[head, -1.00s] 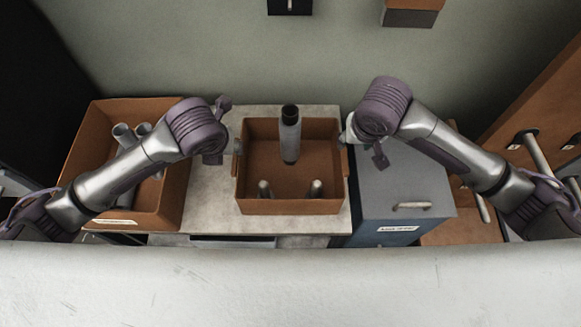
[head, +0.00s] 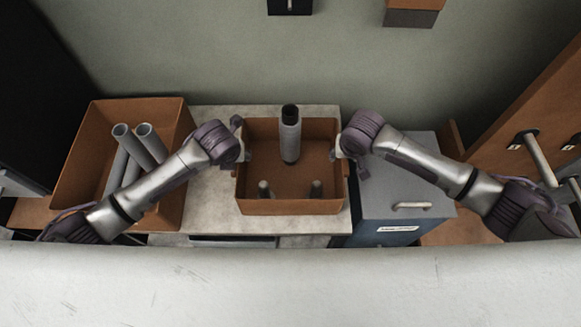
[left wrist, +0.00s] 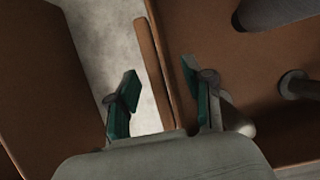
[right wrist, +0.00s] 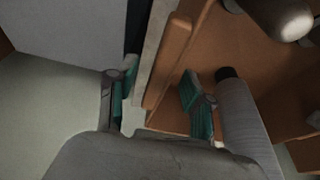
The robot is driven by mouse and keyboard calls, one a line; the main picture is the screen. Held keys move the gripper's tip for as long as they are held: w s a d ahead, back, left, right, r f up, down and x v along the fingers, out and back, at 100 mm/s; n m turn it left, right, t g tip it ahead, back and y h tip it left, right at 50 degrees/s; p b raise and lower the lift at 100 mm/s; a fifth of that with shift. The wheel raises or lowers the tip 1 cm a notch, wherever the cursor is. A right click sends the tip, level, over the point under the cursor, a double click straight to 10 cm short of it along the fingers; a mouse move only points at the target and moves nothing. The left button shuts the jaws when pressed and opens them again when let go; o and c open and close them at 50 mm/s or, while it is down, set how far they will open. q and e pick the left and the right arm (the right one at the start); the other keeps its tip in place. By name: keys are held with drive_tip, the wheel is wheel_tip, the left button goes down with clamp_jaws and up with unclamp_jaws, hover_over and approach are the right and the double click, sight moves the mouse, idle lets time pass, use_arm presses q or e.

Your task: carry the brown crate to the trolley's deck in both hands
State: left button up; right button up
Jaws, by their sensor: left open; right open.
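The brown crate (head: 290,207) sits on a pale worktop in the head view, with a tall grey tube (head: 290,135) and two short pegs inside. My left gripper (head: 243,147) is at its left side. In the left wrist view the open green-padded fingers (left wrist: 158,98) stand on either side of the crate's left side handle (left wrist: 154,70). My right gripper (head: 337,150) is at the crate's right side. In the right wrist view its open fingers (right wrist: 157,92) straddle the other side handle (right wrist: 167,62). The trolley's deck cannot be made out for certain.
A second brown bin (head: 85,150) with several grey tubes stands at left. A blue-grey cabinet (head: 400,180) with a handle adjoins the worktop at right. A brown panel with handles (head: 535,120) rises at far right. A pale surface (head: 290,285) crosses the front.

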use_arm(q)
drive_tip(key=shift+w+f, duration=0.15)
drive_tip(key=shift+f, duration=0.25)
use_arm(e)
drive_tip(key=shift+w+f, duration=0.15)
drive_tip(key=shift+f, duration=0.25)
use_arm(q)
clamp_jaws()
use_arm(e)
clamp_jaws()
use_arm(q)
drive_tip(key=shift+r, duration=0.1)
